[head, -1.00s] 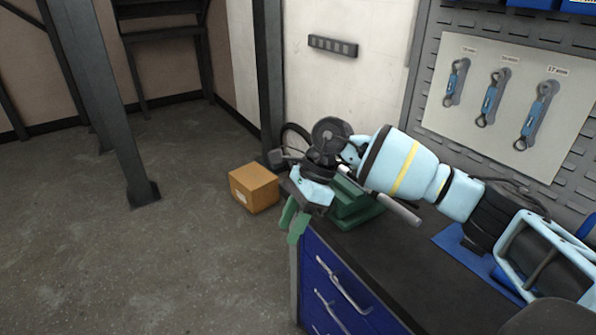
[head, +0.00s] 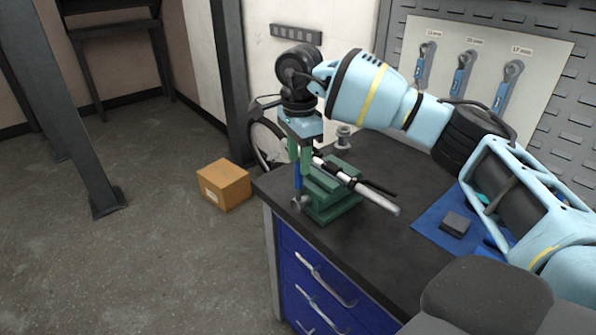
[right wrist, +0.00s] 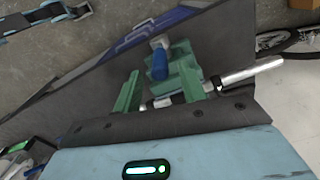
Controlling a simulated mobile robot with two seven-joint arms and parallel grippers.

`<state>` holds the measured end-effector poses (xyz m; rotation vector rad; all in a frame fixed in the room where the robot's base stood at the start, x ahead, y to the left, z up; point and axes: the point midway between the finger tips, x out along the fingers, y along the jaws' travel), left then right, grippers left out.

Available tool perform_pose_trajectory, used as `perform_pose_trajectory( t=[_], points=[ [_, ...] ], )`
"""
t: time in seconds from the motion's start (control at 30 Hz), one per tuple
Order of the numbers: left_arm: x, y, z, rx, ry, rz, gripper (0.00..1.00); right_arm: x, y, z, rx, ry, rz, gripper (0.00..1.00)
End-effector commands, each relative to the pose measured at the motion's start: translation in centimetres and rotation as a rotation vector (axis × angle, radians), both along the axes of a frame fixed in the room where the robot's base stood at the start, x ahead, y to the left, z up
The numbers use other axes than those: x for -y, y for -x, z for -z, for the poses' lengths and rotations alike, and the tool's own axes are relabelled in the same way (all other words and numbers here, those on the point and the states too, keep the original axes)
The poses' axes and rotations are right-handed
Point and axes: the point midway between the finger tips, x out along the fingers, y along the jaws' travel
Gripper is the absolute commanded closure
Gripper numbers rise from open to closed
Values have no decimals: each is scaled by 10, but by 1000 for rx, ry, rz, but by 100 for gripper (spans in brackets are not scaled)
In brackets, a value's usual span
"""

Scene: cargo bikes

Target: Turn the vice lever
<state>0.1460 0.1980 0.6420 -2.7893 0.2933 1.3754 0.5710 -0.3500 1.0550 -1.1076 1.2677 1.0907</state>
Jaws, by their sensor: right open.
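The green vice (head: 335,200) stands on the front left corner of the dark bench top, with a light metal rod lying across it. Its lever has a blue handle (head: 297,177) that stands up beside the metal screw end (head: 298,203). My right gripper (head: 300,153) points down with its green fingers just above the blue handle. In the right wrist view the fingers (right wrist: 160,85) are open, and the blue handle (right wrist: 159,66) shows between them; whether they touch it I cannot tell. My left gripper is not in view.
The bench (head: 390,240) has blue drawers below. A blue mat with a small dark block (head: 455,225) lies at the right. Wrenches hang on a wall panel (head: 480,65). A cardboard box (head: 223,185) sits on the floor, and a bicycle wheel (head: 265,140) is behind the bench.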

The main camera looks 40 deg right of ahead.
Motion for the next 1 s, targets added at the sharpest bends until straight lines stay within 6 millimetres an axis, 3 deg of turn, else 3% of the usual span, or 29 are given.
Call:
perform_pose_trajectory(
  t=[0.1, 0.3, 0.67, 1.0],
  points=[
    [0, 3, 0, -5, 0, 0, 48, 0, 1, 19, -3, 1, 0, 59],
    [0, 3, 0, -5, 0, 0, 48, 0, 0, 38, -1, -1, -1, 59],
    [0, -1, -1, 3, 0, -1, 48, 0, 0, 43, 0, -1, -1, 59],
    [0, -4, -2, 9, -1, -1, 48, -1, 0, 42, 0, -1, -1, 100]
  ],
)
